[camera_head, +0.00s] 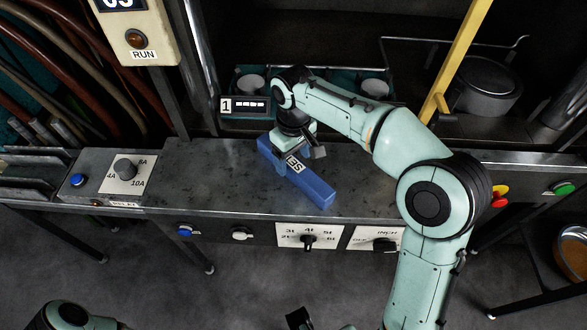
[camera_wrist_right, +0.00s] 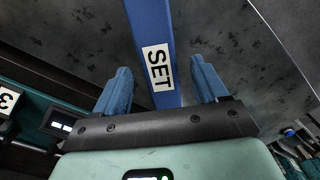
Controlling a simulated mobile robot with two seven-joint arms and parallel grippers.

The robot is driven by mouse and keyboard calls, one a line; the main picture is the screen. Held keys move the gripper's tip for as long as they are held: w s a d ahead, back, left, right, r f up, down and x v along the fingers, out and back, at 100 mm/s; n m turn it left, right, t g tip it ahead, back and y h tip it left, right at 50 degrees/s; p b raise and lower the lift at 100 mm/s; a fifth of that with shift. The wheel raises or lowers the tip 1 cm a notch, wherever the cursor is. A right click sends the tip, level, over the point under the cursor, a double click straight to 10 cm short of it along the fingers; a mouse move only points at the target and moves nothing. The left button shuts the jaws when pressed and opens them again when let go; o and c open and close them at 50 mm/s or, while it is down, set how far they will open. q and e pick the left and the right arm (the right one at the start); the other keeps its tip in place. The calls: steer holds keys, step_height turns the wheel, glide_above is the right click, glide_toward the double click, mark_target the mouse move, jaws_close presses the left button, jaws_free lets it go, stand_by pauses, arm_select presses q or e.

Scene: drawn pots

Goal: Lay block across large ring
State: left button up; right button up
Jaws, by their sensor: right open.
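The block is a long blue bar (camera_head: 312,187) with a white SET label, lying slantwise on the grey metal bench (camera_head: 215,175). My right gripper (camera_head: 298,152) is over its far half. In the right wrist view, the block (camera_wrist_right: 152,30) runs between the two blue fingers of the open right gripper (camera_wrist_right: 158,75), with a gap on each side. I cannot make out a large ring in either view.
A panel marked 1 (camera_head: 245,105) stands behind the bench. A yellow bar (camera_head: 460,55) and a grey pot (camera_head: 480,85) are at the back right. Knobs and buttons line the bench front. The bench top left of the block is clear.

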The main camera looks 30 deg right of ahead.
mark_target(293, 162)
step_height(293, 162, down, 3)
steer(key=shift+r, duration=0.1)
jaws_close()
steer(key=shift+w+r, duration=0.1)
steer(key=shift+r, duration=0.55)
arm_select(q)
steer(key=shift+w+r+p, duration=0.35)
steer(key=shift+r+p, duration=0.5)
steer(key=shift+r, duration=0.05)
steer(key=shift+w+r+p, duration=0.4)
steer(key=shift+r+p, duration=0.5)
steer(key=shift+r, duration=0.05)
steer(key=shift+w+r+p, duration=0.35)
steer(key=shift+r+p, duration=0.5)
steer(key=shift+r, duration=0.05)
arm_select(e)
step_height(293, 162, up, 19)
